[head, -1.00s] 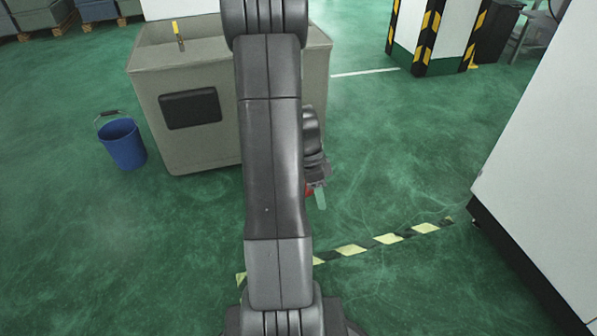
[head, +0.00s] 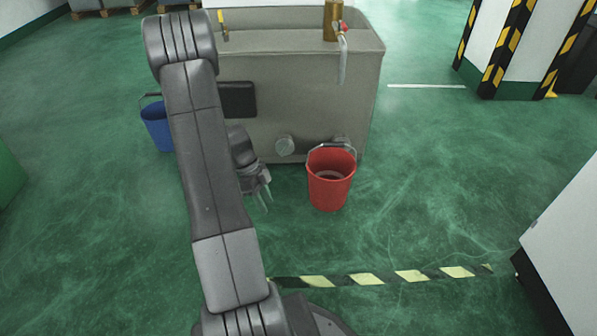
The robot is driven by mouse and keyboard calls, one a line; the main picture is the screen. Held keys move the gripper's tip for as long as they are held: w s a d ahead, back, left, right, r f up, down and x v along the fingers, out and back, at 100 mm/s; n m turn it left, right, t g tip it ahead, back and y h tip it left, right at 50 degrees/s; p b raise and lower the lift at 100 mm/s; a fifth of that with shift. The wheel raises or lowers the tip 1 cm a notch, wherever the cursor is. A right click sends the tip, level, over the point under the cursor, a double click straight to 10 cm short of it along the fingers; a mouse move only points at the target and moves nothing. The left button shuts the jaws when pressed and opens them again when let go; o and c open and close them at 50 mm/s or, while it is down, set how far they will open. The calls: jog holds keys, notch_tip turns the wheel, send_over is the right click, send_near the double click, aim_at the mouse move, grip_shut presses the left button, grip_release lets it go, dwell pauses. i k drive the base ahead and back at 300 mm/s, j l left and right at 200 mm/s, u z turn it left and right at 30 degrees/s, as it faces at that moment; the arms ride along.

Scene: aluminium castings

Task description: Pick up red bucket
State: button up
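The red bucket (head: 330,188) stands upright on the green floor, in front of the right part of a large grey tank. Its metal handle is raised above the rim, and its open top shows. My gripper (head: 264,196) hangs to the left of the red bucket, clear of it, with its fingers pointing down. The fingers look apart, with nothing between them.
A blue bucket (head: 157,128) is partly hidden behind my arm. A striped floor line (head: 365,279) runs in front; a white cabinet (head: 570,250) stands at the right.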

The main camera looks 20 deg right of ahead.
aim_at(331, 169)
jog(key=i+l+u, duration=0.1)
jog(key=l, duration=0.3)
jog(key=i+l+u, duration=0.1)
jog(key=l, duration=0.3)
jog(key=i+l+u, duration=0.1)
jog(key=i+l, duration=0.15)
jog(key=l, duration=0.2)
jog(key=i+l+u, duration=0.1)
jog(key=l, duration=0.35)
jog(key=i+l+u, duration=0.1)
jog(key=l, duration=0.35)
jog(key=i+l+u, duration=0.1)
jog(key=l, duration=0.35)
